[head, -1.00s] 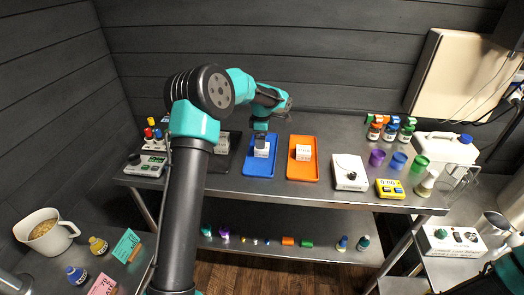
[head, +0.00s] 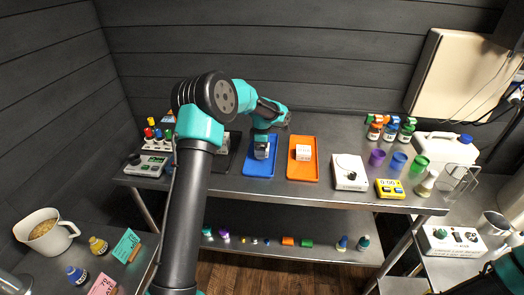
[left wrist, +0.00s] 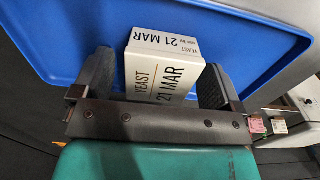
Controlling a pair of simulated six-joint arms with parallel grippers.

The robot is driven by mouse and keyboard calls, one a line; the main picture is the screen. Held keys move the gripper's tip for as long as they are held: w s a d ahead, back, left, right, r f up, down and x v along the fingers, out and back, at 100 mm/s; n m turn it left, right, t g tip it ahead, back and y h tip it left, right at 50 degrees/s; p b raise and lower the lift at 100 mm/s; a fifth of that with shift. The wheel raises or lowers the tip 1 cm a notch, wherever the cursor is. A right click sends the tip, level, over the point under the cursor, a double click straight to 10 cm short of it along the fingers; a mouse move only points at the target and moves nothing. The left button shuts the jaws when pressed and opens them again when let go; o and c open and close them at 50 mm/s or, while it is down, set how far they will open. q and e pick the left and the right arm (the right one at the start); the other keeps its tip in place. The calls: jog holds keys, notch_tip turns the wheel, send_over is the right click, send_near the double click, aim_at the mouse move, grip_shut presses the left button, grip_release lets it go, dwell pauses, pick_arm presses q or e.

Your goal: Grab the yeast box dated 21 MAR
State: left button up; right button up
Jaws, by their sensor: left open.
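The white yeast box (left wrist: 165,65) reads "YEAST 21 MAR" in the left wrist view. It sits on the blue tray (left wrist: 60,40). In the head view the box (head: 261,151) shows just under my left gripper (head: 263,139), with its upper part hidden by it. My left gripper (left wrist: 158,88) is open, with one dark finger on each side of the box. The right finger looks very close to the box; I cannot tell whether it touches. My right gripper does not show.
An orange tray (head: 303,176) with another white box (head: 303,153) lies just right of the blue tray. A dark tray (head: 226,160) is on the left. A white device (head: 349,172) and a yellow timer (head: 390,188) stand further right.

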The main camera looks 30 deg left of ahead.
pick_arm(q)
jog(key=shift+c, duration=0.2)
jog(key=c, duration=1)
jog(key=shift+r, duration=0.1)
jog(key=shift+r, duration=1.75)
jog(key=s+d, duration=0.2)
jog(key=s, duration=0.2)
jog(key=s+d+r, duration=0.1)
jog(key=s+d, duration=0.2)
jog(key=s, duration=0.2)
jog(key=s+d, duration=0.3)
jog(key=s, duration=0.1)
jog(key=shift+s+d+r, duration=0.15)
jog(key=shift+s+d, duration=0.05)
jog(key=shift+s, duration=0.15)
